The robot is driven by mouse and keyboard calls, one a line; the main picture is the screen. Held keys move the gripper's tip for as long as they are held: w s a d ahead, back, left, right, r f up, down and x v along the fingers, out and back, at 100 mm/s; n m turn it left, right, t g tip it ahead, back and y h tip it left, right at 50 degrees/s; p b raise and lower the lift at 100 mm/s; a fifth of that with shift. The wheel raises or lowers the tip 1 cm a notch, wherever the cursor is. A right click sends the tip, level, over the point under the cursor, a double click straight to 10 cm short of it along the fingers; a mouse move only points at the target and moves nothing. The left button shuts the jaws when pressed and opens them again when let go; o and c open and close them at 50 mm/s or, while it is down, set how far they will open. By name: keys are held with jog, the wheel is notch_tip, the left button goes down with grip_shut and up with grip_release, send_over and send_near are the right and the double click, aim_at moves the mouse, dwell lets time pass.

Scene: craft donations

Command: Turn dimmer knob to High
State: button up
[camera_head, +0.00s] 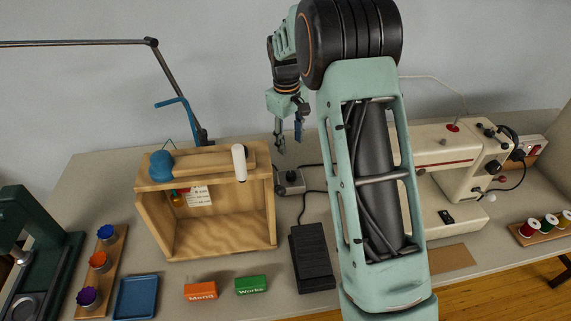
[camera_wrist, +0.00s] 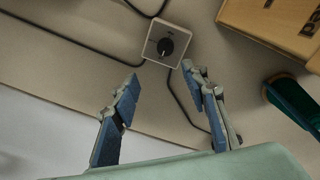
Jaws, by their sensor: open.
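The dimmer is a small pale box with a round black knob (camera_wrist: 165,46), lying on the table in the wrist view, with cords running from it. In the head view the dimmer box (camera_head: 291,181) sits just right of the wooden box. The knob's markings are too small to read. My gripper (camera_wrist: 163,77) is open and empty, its two blue-padded fingers spread apart. In the wrist view the knob shows beyond the fingertips, between them and apart from them. In the head view my gripper (camera_head: 289,147) hangs above the dimmer, pointing down.
The open wooden box (camera_head: 205,225) stands left of the dimmer, with a blue ball of yarn (camera_head: 162,164) and a white roll (camera_head: 239,162) on top. A black foot pedal (camera_head: 311,258) lies in front. The sewing machine (camera_head: 470,165) stands right, partly behind my arm.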

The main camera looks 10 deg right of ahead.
aim_at(290, 173)
notch_tip(290, 173, down, 12)
jog(key=shift+s+d+f, duration=0.1)
jog(key=shift+s+f, duration=0.05)
dwell(0.4)
grip_shut()
